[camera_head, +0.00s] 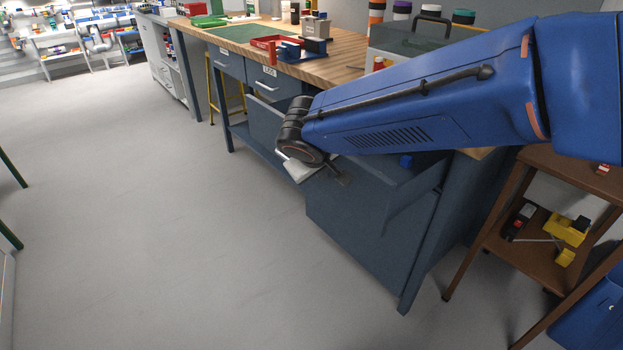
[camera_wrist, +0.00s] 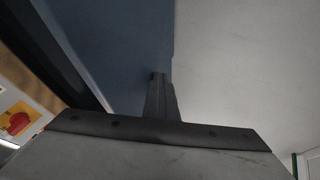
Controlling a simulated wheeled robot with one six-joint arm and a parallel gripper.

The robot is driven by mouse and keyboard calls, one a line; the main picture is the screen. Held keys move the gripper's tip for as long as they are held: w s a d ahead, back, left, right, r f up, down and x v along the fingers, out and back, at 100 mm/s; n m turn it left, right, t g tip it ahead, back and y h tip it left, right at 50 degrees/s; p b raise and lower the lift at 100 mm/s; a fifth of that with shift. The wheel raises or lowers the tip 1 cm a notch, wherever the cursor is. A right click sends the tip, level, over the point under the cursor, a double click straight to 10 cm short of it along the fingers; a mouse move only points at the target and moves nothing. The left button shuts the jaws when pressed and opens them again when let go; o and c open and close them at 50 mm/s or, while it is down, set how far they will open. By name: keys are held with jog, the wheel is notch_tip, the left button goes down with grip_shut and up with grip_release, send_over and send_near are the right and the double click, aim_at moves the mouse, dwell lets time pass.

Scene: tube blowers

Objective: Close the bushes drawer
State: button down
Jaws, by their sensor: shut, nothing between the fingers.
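The blue-grey workbench (camera_head: 228,142) has a deep drawer standing out at its near end; its large plain front (camera_head: 345,222) faces the floor area, and a small blue item lies inside near the top. A second blue-grey front (camera_head: 265,128) stands out farther left, partly behind my wrist. No label on either can be read, so I cannot tell which is the bushes drawer. My gripper (camera_head: 341,179) is shut and empty at the top of the large front. In the wrist view the shut fingers (camera_wrist: 158,78) overlap a blue panel (camera_wrist: 120,45); contact cannot be told.
Shut drawers with handles (camera_head: 267,87) sit under the wooden top (camera_head: 338,58). A red tray (camera_head: 270,45) and a grey toolbox (camera_head: 408,38) stand on the top. A brown shelf stand (camera_head: 530,245) is close at the right. The floor (camera_head: 180,240) at the left is clear.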

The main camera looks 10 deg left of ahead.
jog(key=w+d, duration=0.4)
jog(key=w, duration=0.1)
jog(key=w+d, duration=0.4)
jog(key=w, duration=0.2)
jog(key=w+d, duration=0.4)
jog(key=w, duration=0.1)
jog(key=shift+w+d, duration=0.15)
jog(key=shift+d, duration=0.25)
